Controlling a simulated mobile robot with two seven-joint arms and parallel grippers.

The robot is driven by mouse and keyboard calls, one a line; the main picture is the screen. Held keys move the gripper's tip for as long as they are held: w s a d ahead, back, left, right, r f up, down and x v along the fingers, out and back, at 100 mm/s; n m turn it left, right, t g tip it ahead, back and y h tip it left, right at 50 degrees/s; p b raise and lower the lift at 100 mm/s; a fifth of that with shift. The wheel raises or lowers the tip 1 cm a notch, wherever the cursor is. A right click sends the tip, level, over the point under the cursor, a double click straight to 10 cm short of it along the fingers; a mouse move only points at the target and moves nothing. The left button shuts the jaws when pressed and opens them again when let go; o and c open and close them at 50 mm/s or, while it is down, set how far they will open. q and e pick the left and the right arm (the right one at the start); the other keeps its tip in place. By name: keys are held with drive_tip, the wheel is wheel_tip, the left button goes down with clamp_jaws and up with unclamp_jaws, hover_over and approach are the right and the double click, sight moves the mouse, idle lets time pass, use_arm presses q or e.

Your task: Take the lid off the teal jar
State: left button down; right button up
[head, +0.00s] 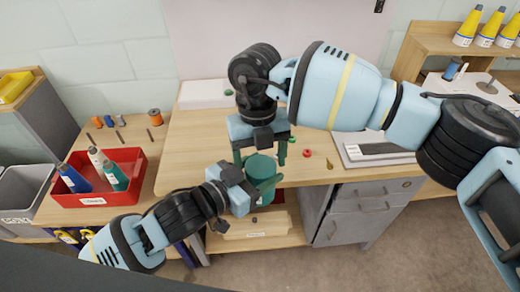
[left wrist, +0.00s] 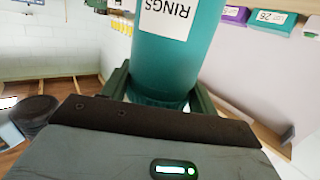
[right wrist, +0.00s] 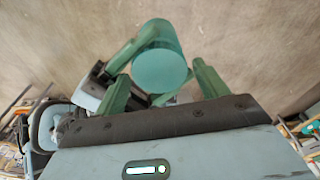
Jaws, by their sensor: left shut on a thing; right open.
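The teal jar (head: 259,168) is held in the air in front of the table edge. In the left wrist view the jar (left wrist: 172,65) shows a white "RINGS" label, upside down in the picture. My left gripper (head: 262,188) is shut on the jar from the side, its fingers on either side of a darker ribbed band. My right gripper (head: 261,157) is open above the jar, pointing down. In the right wrist view the round flat teal top (right wrist: 160,68) lies between and beyond its spread fingers, apparently untouched. The seam between lid and jar is not clear.
A red bin (head: 97,198) with several bottles stands on the left bench. Small red and green rings (head: 307,153) and a grey tray (head: 375,153) are on the table. A wooden box (head: 262,230) sits on the shelf below.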

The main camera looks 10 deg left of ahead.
drive_tip(key=c, duration=0.9)
drive_tip(key=shift+o, duration=0.2)
drive_tip(key=n, duration=0.4)
idle(0.6)
drive_tip(key=o, duration=1)
drive_tip(key=shift+o, duration=0.3)
drive_tip(key=shift+s+a, duration=0.1)
drive_tip(key=shift+a, duration=0.1)
drive_tip(key=shift+r, duration=0.15)
